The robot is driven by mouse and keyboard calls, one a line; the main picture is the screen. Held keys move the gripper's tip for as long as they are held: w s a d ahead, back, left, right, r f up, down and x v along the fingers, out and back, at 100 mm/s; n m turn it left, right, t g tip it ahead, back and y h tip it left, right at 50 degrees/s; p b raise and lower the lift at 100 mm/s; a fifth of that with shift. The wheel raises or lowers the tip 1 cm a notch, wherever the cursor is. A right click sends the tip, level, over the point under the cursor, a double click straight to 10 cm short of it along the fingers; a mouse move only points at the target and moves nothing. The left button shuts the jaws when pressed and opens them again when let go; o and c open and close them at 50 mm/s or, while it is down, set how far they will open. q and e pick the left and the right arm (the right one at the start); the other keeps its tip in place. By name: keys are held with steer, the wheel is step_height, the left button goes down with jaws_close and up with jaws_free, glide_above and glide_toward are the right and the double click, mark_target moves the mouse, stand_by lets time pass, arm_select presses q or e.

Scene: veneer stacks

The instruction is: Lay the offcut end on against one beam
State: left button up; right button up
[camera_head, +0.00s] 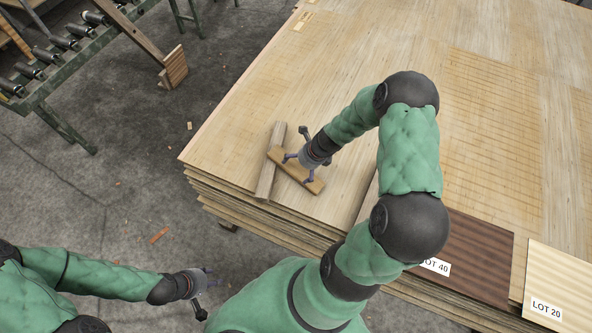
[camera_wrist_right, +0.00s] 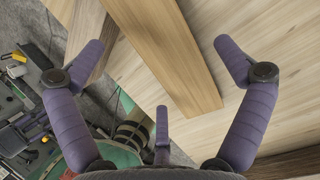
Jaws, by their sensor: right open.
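A grey-brown wooden bar (camera_head: 268,180) lies on the big veneer stack near its left front corner. A warmer brown wooden bar (camera_head: 312,185) lies at an angle to it, and its left end overlaps the grey-brown bar in the head view; I cannot tell if it rests on top. Which one is the offcut is not clear. My right gripper (camera_head: 303,168) is open over the brown bar. In the right wrist view the brown bar (camera_wrist_right: 165,45) runs between the spread fingers (camera_wrist_right: 160,75), and the grey-brown bar (camera_wrist_right: 88,35) shows upper left. My left gripper (camera_head: 210,287) is open, empty, over the floor.
The veneer stack (camera_head: 240,115) has free room behind and left of the bars. A dark panel labelled LOT 40 (camera_head: 470,255) and a pale one labelled LOT 20 (camera_head: 560,285) lie at the front right. A roller conveyor (camera_head: 50,75) stands at the upper left.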

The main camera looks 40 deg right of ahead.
mark_target(294, 170)
steer(key=b+x, duration=0.1)
steer(key=x, duration=0.1)
steer(key=b+x, duration=0.1)
steer(key=x, duration=0.2)
steer(key=shift+a+r+b, duration=0.1)
steer(key=shift+a+b, duration=0.15)
steer(key=shift+b, duration=0.05)
steer(key=shift+r, duration=0.1)
steer(key=c, duration=1.2)
steer(key=shift+r, duration=0.1)
steer(key=shift+r+p, duration=0.75)
steer(key=shift+p, duration=0.05)
step_height(294, 170, up, 2)
steer(key=shift+r+p, duration=0.1)
steer(key=shift+p, duration=0.65)
steer(key=s+a+r+p, duration=0.1)
steer(key=s+a+r, duration=0.2)
steer(key=s+a+r+p, duration=0.1)
steer(key=s+a+r, duration=0.2)
steer(key=s, duration=0.1)
steer(key=s+a+r+p, duration=0.1)
steer(key=s+a+r, duration=0.2)
steer(key=shift+s+p, duration=0.35)
steer(key=shift+s, duration=0.05)
